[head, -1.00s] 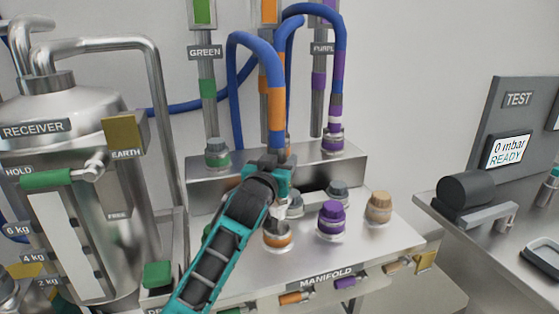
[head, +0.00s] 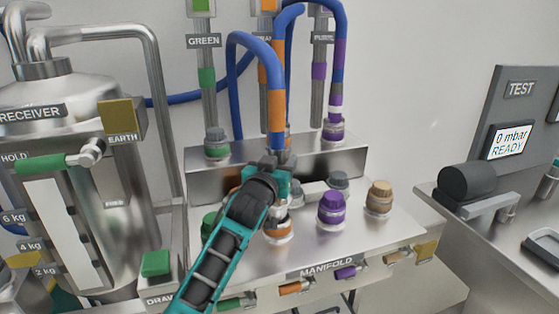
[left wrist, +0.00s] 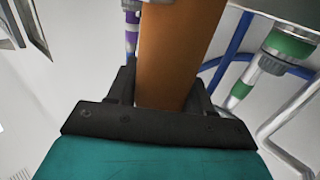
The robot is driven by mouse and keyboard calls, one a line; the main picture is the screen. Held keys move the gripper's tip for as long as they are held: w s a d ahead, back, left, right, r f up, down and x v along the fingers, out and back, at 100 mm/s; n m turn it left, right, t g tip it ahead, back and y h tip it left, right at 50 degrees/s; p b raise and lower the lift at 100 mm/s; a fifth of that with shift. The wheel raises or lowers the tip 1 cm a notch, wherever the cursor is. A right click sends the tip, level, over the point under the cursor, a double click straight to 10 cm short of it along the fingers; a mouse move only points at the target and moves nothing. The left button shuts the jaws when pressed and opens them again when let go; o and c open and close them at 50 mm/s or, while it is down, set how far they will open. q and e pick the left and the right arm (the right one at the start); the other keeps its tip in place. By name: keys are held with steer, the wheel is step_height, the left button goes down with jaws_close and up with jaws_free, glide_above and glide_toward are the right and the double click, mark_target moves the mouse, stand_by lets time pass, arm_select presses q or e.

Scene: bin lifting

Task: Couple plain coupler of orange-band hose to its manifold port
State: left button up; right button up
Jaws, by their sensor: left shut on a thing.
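The blue hose with an orange band (head: 277,112) arches down to my left gripper (head: 275,174). My left gripper is shut on the hose end; in the left wrist view the orange band (left wrist: 178,50) stands between the fingers. The plain coupler is mostly hidden by the gripper, with a pale metal part showing below it. The orange manifold port (head: 279,233) is directly below, on the manifold top. The coupler's lower end overlaps the port's mouth in the head view. I cannot tell whether it is seated. My right gripper is not in view.
A purple-capped port (head: 331,208) and a tan-capped port (head: 379,197) stand right of the orange port. A green port (head: 212,225) is partly behind my arm. The purple hose coupler (head: 334,130) is parked on the step behind. A test bench (head: 455,215) stands at right.

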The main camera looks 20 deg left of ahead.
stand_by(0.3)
arm_select(q)
steer(key=shift+f+b, duration=0.7)
steer(key=shift+f, duration=0.3)
steer(key=shift+f+b, duration=0.4)
steer(key=shift+f, duration=0.75)
stand_by(0.7)
steer(key=o, duration=1.4)
steer(key=shift+c, duration=0.2)
steer(key=shift+f, duration=0.15)
steer(key=shift+s, duration=0.1)
steer(key=s, duration=1.2)
steer(key=shift+s+p, duration=0.3)
steer(key=shift+s, duration=0.1)
steer(key=shift+a, duration=0.1)
